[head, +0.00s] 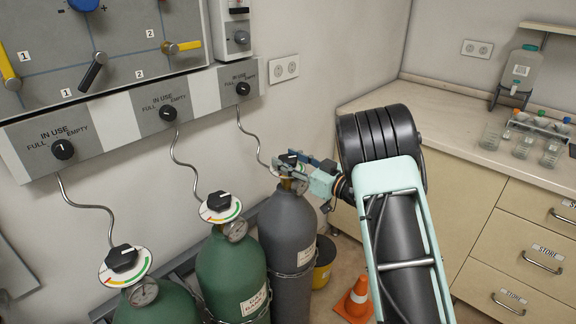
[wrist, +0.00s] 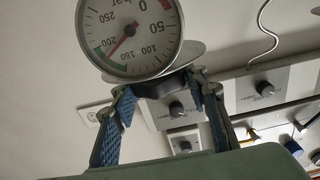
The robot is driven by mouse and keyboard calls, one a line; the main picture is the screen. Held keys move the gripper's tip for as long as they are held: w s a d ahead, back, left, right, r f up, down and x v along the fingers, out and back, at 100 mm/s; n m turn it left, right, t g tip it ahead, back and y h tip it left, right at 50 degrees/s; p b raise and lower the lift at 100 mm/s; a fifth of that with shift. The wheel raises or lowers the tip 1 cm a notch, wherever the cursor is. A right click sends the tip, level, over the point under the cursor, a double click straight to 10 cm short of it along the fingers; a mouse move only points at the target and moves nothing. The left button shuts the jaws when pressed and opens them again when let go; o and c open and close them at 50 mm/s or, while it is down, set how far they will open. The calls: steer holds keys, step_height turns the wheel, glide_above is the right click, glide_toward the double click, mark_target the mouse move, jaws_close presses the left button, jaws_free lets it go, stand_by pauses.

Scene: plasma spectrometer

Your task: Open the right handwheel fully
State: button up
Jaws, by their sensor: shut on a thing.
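The right handwheel (head: 288,158) is a small black knob on top of the dark grey gas cylinder (head: 287,225). My gripper (head: 299,164) reaches it from the right and partly hides it. In the wrist view, the blue-padded fingers (wrist: 163,100) stand on either side of the dark handwheel (wrist: 157,89) and are shut on it. A round pressure gauge (wrist: 130,38) shows upside down beside it in the wrist view. Its red needle lies near the green band, around 200 bar. How far the handwheel is turned cannot be told.
Two green cylinders stand to the left, with a middle handwheel (head: 219,201) and a left handwheel (head: 122,258). The wall panel (head: 95,137) with selector knobs is behind. A counter (head: 455,150) is at right. An orange cone (head: 355,298) and a yellow bucket (head: 323,272) are on the floor.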

steer(key=shift+w+d+n+g+y+b, duration=0.1)
steer(key=shift+n+g+y+b, duration=0.2)
steer(key=shift+n+g+y, duration=0.8)
steer(key=shift+g, duration=0.5)
steer(key=o, duration=1.2)
steer(key=v, duration=1.2)
steer(key=shift+r, duration=0.15)
